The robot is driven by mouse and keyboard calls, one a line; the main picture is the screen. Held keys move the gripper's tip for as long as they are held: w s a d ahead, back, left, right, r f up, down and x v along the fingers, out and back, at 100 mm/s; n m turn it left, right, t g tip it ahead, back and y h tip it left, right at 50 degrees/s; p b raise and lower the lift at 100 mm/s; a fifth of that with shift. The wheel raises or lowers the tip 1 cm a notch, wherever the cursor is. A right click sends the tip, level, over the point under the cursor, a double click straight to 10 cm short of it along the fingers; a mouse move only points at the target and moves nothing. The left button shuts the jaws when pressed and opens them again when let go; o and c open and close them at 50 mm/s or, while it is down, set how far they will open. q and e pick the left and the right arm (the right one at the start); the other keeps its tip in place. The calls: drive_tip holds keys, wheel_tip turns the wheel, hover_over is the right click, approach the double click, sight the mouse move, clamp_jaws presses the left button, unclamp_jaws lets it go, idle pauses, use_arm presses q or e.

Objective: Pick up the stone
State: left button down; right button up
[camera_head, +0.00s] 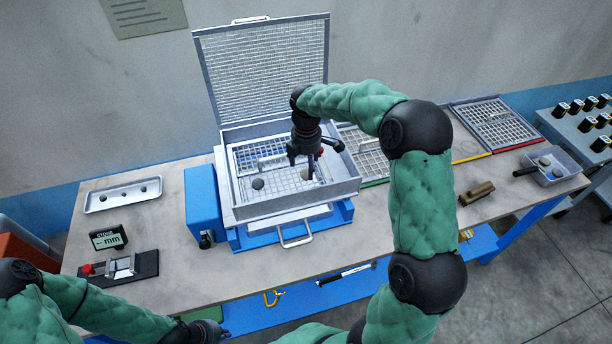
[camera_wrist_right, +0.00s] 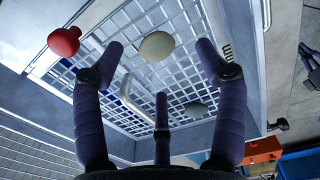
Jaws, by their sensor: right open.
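A pale rounded stone (camera_head: 305,173) lies on the mesh in the open sieve box (camera_head: 345,188), below my right gripper (camera_head: 308,160). In the right wrist view this stone (camera_wrist_right: 156,45) appears between the spread fingertips, with no clear contact. A second stone (camera_head: 258,184) lies further left on the mesh; a stone also shows lower in the wrist view (camera_wrist_right: 196,110). My right gripper is open and empty, reaching down into the box. My left gripper (camera_head: 205,333) is low at the bottom edge, partly cut off, and its fingers are unclear.
The mesh lid (camera_head: 265,65) stands raised behind the box. A red knob (camera_wrist_right: 64,41) is close to the right fingers. A grey bin (camera_head: 565,172) stands right.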

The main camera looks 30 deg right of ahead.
sight(306, 173)
drive_tip(key=f, duration=0.4)
drive_tip(key=shift+w+d+f+b, duration=0.1)
drive_tip(key=shift+w+f+b, duration=0.1)
drive_tip(key=shift+f+b, duration=0.1)
drive_tip(key=c, duration=1.3)
drive_tip(key=shift+r, duration=0.15)
